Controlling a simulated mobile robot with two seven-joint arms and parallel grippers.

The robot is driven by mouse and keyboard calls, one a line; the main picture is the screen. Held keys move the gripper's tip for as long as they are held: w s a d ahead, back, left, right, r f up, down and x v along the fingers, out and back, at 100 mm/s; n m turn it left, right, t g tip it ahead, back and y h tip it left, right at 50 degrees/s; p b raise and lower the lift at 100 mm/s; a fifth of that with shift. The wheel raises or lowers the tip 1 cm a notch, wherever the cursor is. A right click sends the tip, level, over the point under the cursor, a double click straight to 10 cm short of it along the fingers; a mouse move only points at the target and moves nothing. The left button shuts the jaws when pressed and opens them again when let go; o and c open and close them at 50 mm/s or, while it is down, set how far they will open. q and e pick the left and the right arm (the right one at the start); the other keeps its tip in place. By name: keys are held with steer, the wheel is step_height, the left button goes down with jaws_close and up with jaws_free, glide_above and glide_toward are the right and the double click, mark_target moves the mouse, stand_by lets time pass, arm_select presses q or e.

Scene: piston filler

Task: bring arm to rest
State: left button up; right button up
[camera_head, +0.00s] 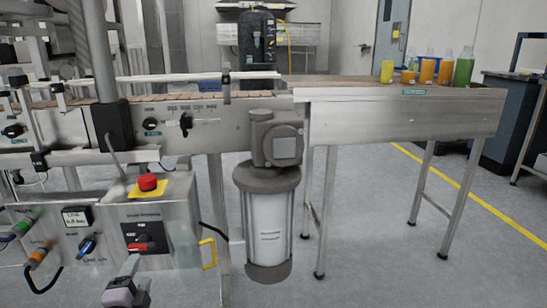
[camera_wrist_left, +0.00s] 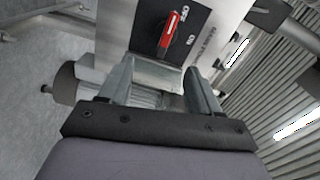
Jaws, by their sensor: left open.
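My left gripper (camera_head: 130,268) is low at the bottom left of the head view, in front of the machine's control panel. In the left wrist view the gripper (camera_wrist_left: 158,74) is open, with its two fingers apart and nothing held between them. A red-handled rotary switch (camera_head: 139,246) on a black plate is just beyond the fingertips. Its red handle (camera_wrist_left: 171,29) also shows in the left wrist view, ahead of the fingers and apart from them. My right gripper is not in view.
A red emergency button (camera_head: 147,182) on a yellow plate sits above the switch. A yellow handle (camera_head: 208,253) sticks out at the cabinet's right. A motor unit (camera_head: 268,215) hangs under the conveyor (camera_head: 400,110). Several filled bottles (camera_head: 445,69) stand on its far right end. Open floor lies at right.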

arm_select(q)
steer(key=s+d+r+n+g+h, duration=0.2)
steer(key=s+d+n+h, duration=0.35)
steer(key=s+d, duration=0.55)
steer(key=s+d+r+n+g+h, duration=0.1)
steer(key=s+d+n+g+h, duration=0.35)
steer(key=s+d, duration=0.7)
steer(key=s+a+r+y+p, duration=0.1)
steer(key=a+r+p, duration=0.3)
steer(key=p, duration=1.3)
steer(key=s+a+r+n+y+p, duration=0.1)
steer(key=a+r+y+p, duration=0.2)
steer(key=r+p, duration=0.8)
steer(key=a+p, duration=0.1)
steer(key=p, duration=0.5)
steer(key=shift+s+n+p, duration=0.2)
steer(key=shift+n+p, duration=0.1)
steer(key=shift+p, duration=0.1)
steer(key=shift+g, duration=0.25)
steer(key=c, duration=0.4)
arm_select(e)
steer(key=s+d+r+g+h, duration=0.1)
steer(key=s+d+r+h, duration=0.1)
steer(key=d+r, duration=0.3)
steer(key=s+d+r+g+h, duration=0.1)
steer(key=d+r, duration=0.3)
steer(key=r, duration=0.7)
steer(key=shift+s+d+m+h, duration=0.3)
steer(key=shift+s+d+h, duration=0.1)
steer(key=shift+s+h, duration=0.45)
